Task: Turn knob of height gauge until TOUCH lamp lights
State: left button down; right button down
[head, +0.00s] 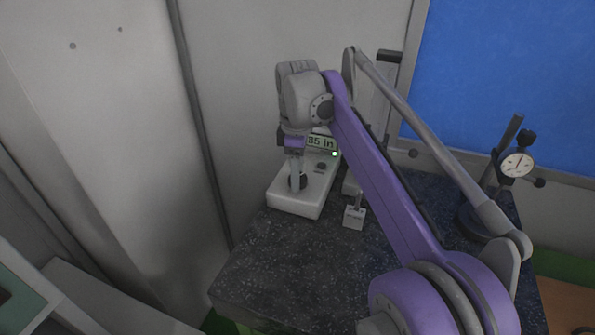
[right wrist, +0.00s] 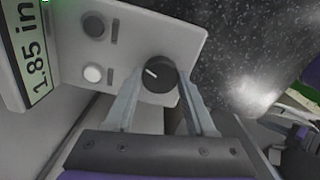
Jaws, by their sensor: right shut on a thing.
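The height gauge has a white base (head: 312,196) at the back left of a dark granite slab. Its display (head: 321,142) reads 1.85 in in the right wrist view (right wrist: 40,68). A small green lamp (head: 334,154) is lit beside the display; its label cannot be read. The black knob (right wrist: 158,74) has a white pointer line that slants toward the upper left in the wrist view. My right gripper (head: 297,184) points down at the base, its two fingers on either side of the knob and shut on it. My left gripper is not in view.
A small grey block (head: 354,217) stands on the granite slab (head: 275,255) right of the base. A dial indicator (head: 517,164) on a stand is at the slab's right. A dark button (right wrist: 93,24) and a light button (right wrist: 92,73) are near the knob. The slab's front left is clear.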

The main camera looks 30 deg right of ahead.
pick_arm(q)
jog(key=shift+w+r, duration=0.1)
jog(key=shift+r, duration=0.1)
pick_arm(e)
jog(key=shift+r+n, duration=0.1)
jog(key=shift+n, duration=0.4)
jog(key=shift+c, duration=1.2)
grip_release()
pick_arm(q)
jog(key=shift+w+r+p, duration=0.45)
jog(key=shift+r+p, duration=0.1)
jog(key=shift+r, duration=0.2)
pick_arm(e)
notch_tip(320, 180, up, 11)
